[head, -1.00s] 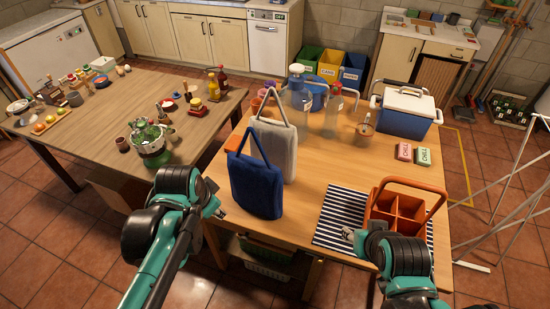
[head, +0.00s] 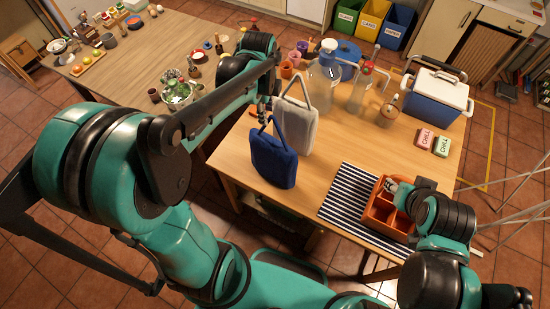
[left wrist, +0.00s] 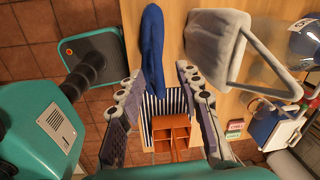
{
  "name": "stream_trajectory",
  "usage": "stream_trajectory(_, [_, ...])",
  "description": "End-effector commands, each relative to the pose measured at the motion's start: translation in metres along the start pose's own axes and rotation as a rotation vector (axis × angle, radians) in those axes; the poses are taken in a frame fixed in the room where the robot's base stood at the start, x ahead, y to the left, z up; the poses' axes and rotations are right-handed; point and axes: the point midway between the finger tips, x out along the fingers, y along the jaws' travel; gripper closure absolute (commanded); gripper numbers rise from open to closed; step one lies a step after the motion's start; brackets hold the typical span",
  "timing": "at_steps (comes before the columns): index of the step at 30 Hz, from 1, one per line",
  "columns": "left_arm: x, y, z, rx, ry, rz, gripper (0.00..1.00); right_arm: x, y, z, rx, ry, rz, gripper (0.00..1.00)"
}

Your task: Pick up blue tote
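The blue tote (head: 273,160) stands upright on the wooden table, its handle loop raised. It also shows edge-on in the left wrist view (left wrist: 153,50). My left gripper (head: 263,114) is just above its handle, pointing down. In the left wrist view the fingers of my left gripper (left wrist: 158,80) are spread apart, with the blue tote beyond the gap and nothing held. A light grey tote (head: 297,127) stands right behind the blue one, and shows right of the fingers in the wrist view (left wrist: 217,40). My right gripper (head: 391,184) is over the orange caddy; its fingers are too small to read.
The orange caddy (head: 378,215) sits on a striped mat (head: 343,196). Bottles, a blue cooler (head: 432,105) and two small CHILL packs stand farther back and right. Bare tabletop (head: 335,152) lies right of the totes. A second table (head: 125,75) is at the left.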

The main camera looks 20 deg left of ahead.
Motion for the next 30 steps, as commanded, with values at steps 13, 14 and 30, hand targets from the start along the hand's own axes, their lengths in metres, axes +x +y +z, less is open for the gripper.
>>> stream_trajectory(13, [0.037, -0.005, 0.004, 0.096, 0.004, 0.031, 0.65, 0.001, 0.000, 0.001, 0.000, 0.000, 0.000, 0.60])
stream_trajectory(14, [0.040, -0.004, 0.005, 0.096, 0.004, 0.031, 0.65, 0.001, 0.000, 0.001, 0.000, 0.000, 0.000, 0.60])
stream_trajectory(30, [0.086, 0.004, 0.010, 0.094, 0.004, 0.031, 0.65, 0.003, 0.000, 0.002, 0.000, 0.000, 0.000, 0.60])
